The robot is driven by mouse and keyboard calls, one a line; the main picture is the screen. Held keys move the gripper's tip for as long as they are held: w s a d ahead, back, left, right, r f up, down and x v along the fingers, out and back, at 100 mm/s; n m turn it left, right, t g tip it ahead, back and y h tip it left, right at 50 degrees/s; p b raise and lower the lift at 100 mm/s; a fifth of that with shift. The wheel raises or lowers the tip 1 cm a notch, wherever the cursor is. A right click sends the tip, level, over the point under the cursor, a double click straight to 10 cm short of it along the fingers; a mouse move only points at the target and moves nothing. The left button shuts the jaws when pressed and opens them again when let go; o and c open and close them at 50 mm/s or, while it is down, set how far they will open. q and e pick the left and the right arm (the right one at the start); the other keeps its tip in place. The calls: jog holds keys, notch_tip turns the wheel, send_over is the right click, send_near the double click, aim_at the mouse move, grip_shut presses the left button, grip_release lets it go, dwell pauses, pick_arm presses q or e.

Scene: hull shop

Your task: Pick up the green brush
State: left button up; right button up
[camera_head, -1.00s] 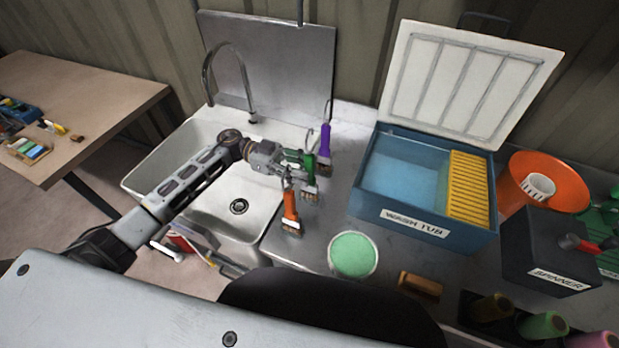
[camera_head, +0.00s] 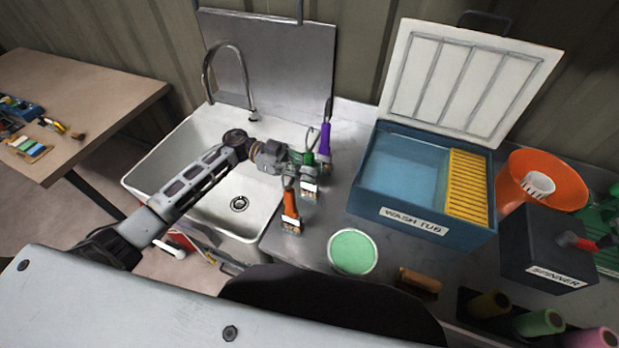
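The fingers partly hide the handle. I cannot tell whether they are closed on it. My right gripper is not in view.
The white sink (camera_head: 165,165) with its tap lies under my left arm. To the right are the open blue wash tub (camera_head: 420,233), a green-topped round dish (camera_head: 352,252), a wooden-handled item (camera_head: 419,282), the spinner (camera_head: 550,250) and an orange bowl (camera_head: 565,185).

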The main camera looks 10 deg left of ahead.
pick_arm(q)
jog(key=shift+r, duration=0.15)
grip_shut()
jog(key=shift+r+b, duration=0.5)
jog(key=shift+r, duration=4.4)
